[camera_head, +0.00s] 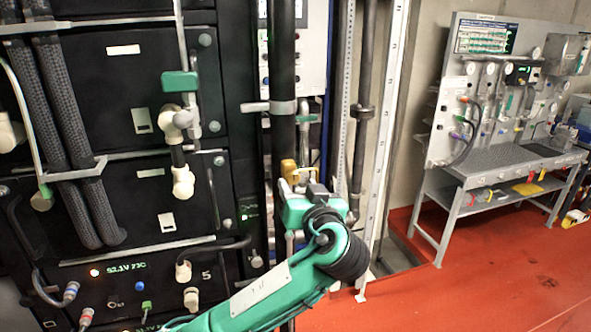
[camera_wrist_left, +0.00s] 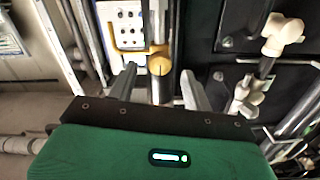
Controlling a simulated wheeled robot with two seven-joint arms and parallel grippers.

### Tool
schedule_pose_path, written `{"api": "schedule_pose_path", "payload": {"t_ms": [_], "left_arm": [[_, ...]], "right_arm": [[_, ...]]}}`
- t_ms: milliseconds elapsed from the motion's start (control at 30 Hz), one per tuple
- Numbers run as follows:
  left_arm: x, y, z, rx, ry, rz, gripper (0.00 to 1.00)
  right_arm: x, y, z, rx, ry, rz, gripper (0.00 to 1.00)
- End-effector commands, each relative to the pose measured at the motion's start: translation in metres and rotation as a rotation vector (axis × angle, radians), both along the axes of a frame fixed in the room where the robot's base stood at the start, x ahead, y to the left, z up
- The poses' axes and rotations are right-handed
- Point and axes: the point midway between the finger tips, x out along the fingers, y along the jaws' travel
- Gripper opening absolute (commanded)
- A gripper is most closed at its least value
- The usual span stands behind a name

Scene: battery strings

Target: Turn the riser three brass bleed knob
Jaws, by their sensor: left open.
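A brass-yellow knob (camera_wrist_left: 159,64) shows in the left wrist view on a vertical pipe, with a yellow bent handle (camera_wrist_left: 116,38) beside it. In the head view yellow brass parts (camera_head: 289,168) show at the dark riser pipe (camera_head: 282,70), just beyond my left gripper (camera_head: 301,185). My left gripper is open. In the wrist view its two grey fingers (camera_wrist_left: 159,76) stand either side of the pipe and knob, with gaps on both sides. Contact cannot be told. The gripper body hides part of the riser in the head view. My right gripper is not in view.
Black battery cabinets (camera_head: 110,95) with braided cables and cream connectors stand at the left. A perforated metal upright (camera_head: 343,85) and another pipe are close right of the riser. A grey workbench (camera_head: 490,165) stands at the right. The red floor (camera_head: 440,290) between is clear.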

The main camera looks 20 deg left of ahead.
Motion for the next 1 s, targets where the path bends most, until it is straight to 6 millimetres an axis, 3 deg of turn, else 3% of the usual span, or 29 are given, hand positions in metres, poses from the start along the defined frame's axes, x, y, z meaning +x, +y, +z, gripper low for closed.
{"api": "schedule_pose_path", "payload": {"t_ms": [200,567,600,800,1000], "left_arm": [[0.02,0.014,0.002,0.002,0.001,0.002,0.5],[0.025,0.017,-0.001,0.0,0.0,0.0,0.5],[0.025,0.017,-0.001,0.0,0.0,0.0,0.48],[0.025,0.017,0.0,0.0,0.0,0.0,0.09],[0.025,0.017,-0.001,0.004,0.004,-0.001,0.06]], "right_arm": [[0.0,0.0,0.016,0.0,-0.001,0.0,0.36],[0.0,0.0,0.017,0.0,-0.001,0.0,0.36],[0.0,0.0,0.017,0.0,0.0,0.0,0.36],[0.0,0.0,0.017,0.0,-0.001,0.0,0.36],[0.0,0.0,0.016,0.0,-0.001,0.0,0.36]]}}
